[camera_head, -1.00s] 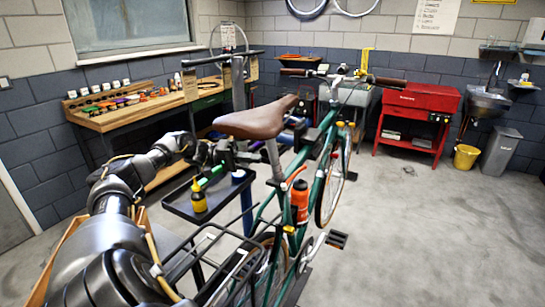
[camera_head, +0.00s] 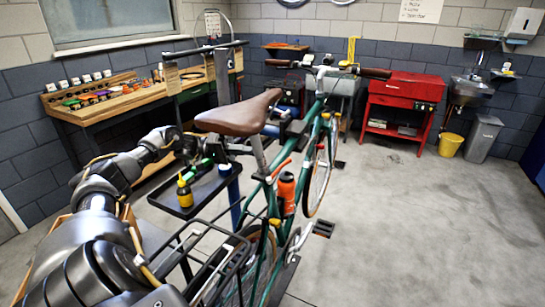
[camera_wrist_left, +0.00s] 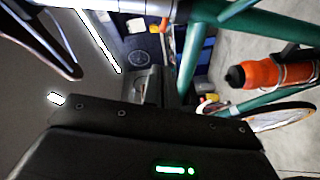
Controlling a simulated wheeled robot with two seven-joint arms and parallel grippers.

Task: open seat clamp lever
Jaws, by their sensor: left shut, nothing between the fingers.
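The green bike (camera_head: 270,215) stands in the middle of the head view, with a brown saddle (camera_head: 238,113) on a silver seat post (camera_head: 258,152). A small orange-red lever (camera_head: 281,168) sticks out near the foot of the post and looks like the seat clamp lever. My left gripper (camera_head: 212,150) is beside the post, left of and below the saddle, apart from the lever. It is shut and empty. The left wrist view shows its dark body (camera_wrist_left: 150,130) close up, with green frame tubes (camera_wrist_left: 270,30) beyond. My right gripper is not in view.
An orange bottle (camera_head: 286,193) sits on the frame. A dark tray (camera_head: 205,190) with a yellow bottle (camera_head: 185,194) lies below my left gripper. A wooden workbench (camera_head: 120,103) and a red cabinet (camera_head: 400,100) stand behind. The floor at right is clear.

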